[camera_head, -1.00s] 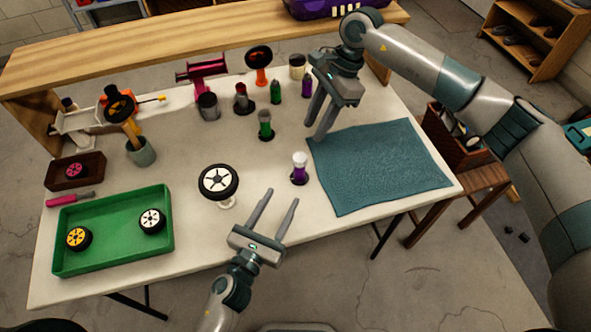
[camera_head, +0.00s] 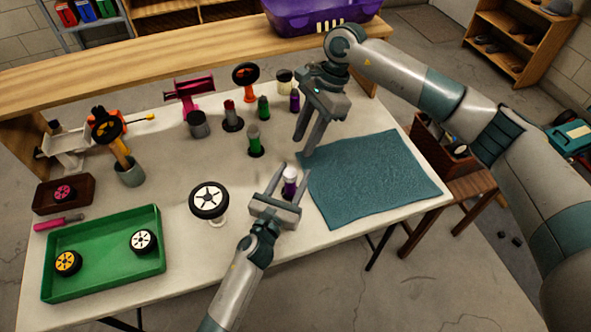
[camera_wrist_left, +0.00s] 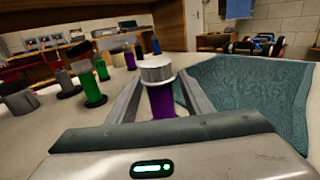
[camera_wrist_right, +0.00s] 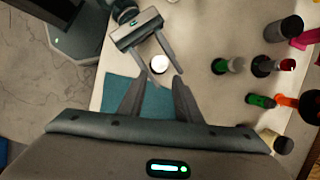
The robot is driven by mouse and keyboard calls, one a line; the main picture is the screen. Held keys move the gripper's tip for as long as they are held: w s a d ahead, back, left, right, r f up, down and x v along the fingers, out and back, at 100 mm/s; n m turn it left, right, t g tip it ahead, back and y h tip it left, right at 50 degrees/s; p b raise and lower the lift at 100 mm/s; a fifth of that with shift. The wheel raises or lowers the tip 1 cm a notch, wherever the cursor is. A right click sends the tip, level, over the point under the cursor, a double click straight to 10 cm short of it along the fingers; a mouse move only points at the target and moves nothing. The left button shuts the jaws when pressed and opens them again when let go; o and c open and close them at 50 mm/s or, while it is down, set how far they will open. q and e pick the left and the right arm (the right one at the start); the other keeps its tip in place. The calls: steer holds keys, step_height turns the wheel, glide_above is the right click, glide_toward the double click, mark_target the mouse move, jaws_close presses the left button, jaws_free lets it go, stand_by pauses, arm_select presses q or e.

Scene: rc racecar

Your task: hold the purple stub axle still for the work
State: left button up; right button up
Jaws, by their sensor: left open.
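The purple stub axle (camera_head: 289,188) stands upright on the table with a pale cap on top. In the left wrist view its purple shaft (camera_wrist_left: 162,102) stands between my left fingers, below the cap (camera_wrist_left: 156,68). My left gripper (camera_head: 295,168) is open, its fingers on either side of the shaft; a small gap seems to remain, but contact is hard to tell. The axle's base is hidden by the gripper. My right gripper (camera_head: 303,147) is open and empty above the table, behind the axle near the teal cloth's corner; its parted fingers show in the right wrist view (camera_wrist_right: 158,82).
A teal cloth (camera_head: 370,180) lies to the right. A wheel (camera_head: 208,199) stands left of my left gripper. Behind are a green post (camera_head: 254,142), another purple post (camera_head: 294,100) and several other parts. A green tray (camera_head: 105,264) with two wheels is at left.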

arm_select(q)
steer(key=shift+x, duration=1.05)
steer(key=shift+c, duration=0.3)
steer(key=c, duration=1)
jaws_close()
arm_select(e)
steer(key=o, duration=0.4)
steer(key=a+r+n+h, duration=0.1)
steer(key=n, duration=0.3)
steer(key=s+a+r+n+t+h, duration=0.1)
steer(key=n, duration=0.4)
steer(key=s+a+r+n+h, duration=0.1)
steer(key=n, duration=0.4)
steer(key=shift+a+t+h, duration=0.3)
steer(key=shift+a+t, duration=0.1)
steer(key=shift+f, duration=0.15)
